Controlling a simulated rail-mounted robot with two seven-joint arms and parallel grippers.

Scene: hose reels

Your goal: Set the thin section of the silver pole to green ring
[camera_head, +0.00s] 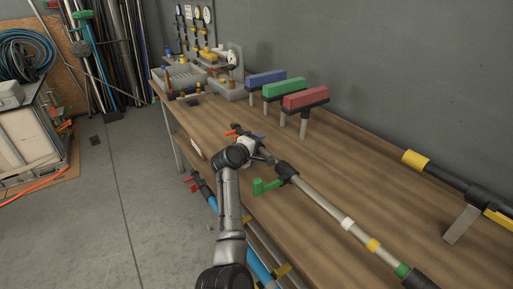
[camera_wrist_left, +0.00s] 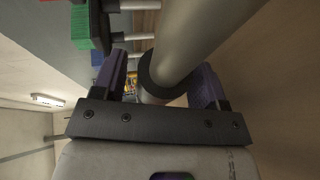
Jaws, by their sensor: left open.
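The silver pole (camera_head: 322,204) lies slanting along the workbench. It carries a white ring (camera_head: 347,224), a yellow ring (camera_head: 372,245) and a green ring (camera_head: 402,270) towards its lower right end. A black collar (camera_head: 287,172) with a green lever (camera_head: 265,187) sits near its upper left end. My left gripper (camera_head: 260,142) is at that upper left end. In the left wrist view the open purple jaws (camera_wrist_left: 161,88) lie on either side of the silver tube (camera_wrist_left: 205,38), near a black band (camera_wrist_left: 160,74). Contact cannot be told. My right gripper is out of view.
Blue (camera_head: 266,77), green (camera_head: 284,88) and red (camera_head: 306,98) blocks stand on posts behind. Another pole with a yellow band (camera_head: 415,160) rests on a support at right. Grey bins (camera_head: 185,77) stand at the far end. The bench middle (camera_head: 370,190) is clear.

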